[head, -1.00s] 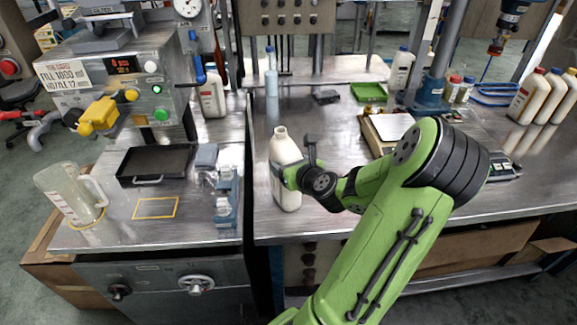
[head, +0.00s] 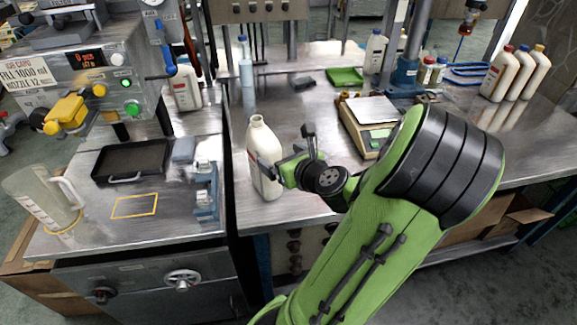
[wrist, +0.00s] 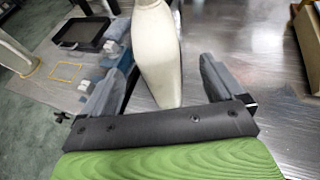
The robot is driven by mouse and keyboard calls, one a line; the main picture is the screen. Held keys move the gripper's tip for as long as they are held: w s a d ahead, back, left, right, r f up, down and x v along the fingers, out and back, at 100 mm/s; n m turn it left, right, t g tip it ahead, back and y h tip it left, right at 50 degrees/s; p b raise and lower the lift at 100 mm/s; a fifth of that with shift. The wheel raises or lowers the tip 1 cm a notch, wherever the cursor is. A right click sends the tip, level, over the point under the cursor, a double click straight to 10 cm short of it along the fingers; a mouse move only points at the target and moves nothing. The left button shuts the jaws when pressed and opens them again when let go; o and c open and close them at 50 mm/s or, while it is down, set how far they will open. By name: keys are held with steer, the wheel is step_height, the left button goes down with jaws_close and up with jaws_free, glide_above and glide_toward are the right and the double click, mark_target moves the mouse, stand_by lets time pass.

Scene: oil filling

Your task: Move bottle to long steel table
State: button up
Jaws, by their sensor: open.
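A white, open-topped bottle (head: 264,150) stands upright on the long steel table (head: 300,200), near its left front edge in the head view. My gripper (head: 280,170) is right beside the bottle at mid height. In the wrist view the bottle (wrist: 155,50) rises between the two spread fingers of my gripper (wrist: 158,80), with a visible gap to the right finger. The fingers are open and not closed on it. The lower part of the bottle is partly hidden by the gripper in the head view.
Left of a narrow gap is the filling bench with a black tray (head: 130,160), a clear jug (head: 45,200) and a yellow-marked square (head: 135,206). A scale (head: 372,125) stands right of my gripper. Capped bottles (head: 515,75) stand at the back right.

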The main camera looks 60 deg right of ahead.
steer(key=v, duration=0.1)
steer(key=b+v, duration=0.2)
steer(key=shift+s+a+f, duration=0.1)
steer(key=shift+s+a, duration=0.2)
steer(key=shift+a, duration=0.05)
steer(key=shift+w, duration=0.1)
